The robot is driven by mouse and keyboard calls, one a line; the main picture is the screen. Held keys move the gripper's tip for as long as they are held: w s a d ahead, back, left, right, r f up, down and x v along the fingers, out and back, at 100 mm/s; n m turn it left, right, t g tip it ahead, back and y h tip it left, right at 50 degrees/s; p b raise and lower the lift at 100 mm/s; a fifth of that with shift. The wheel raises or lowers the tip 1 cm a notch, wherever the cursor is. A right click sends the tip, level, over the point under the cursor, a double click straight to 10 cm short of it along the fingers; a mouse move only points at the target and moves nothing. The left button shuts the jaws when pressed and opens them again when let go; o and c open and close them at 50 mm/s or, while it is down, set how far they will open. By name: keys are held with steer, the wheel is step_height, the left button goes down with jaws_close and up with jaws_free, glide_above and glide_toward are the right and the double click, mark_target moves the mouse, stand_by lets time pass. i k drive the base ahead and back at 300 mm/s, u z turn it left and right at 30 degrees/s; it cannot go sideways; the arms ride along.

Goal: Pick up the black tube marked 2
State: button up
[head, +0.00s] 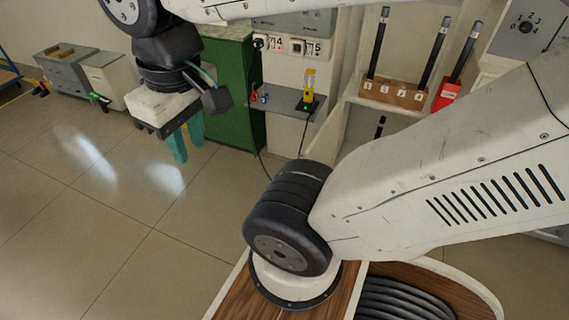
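Black tubes with pale bands near their tops stand upright at the upper right. One tube (378,42) rises near the label 1 end of a wooden block (393,92) with several numbered labels. A second tube (434,53) rises near the block's label 4 end. A third tube (465,50) stands in a red holder (446,96) beside the block. I cannot read a number on any tube. My gripper (188,147), with teal fingers, points down over the floor at the left, far from the tubes. Nothing shows between its fingers, but their gap is unclear.
A green cabinet (231,90) stands just behind my gripper. A grey shelf (282,101) holds a yellow device (309,88) with a cable. A dial panel (527,27) is at the far upper right. Grey boxes (72,76) stand far left. The tiled floor at left is clear.

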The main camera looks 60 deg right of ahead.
mark_target(382, 123)
steer(key=u, duration=0.1)
steer(key=i, duration=1.25)
steer(key=z, duration=5.3)
steer(key=i, duration=1.45)
steer(key=u, duration=0.05)
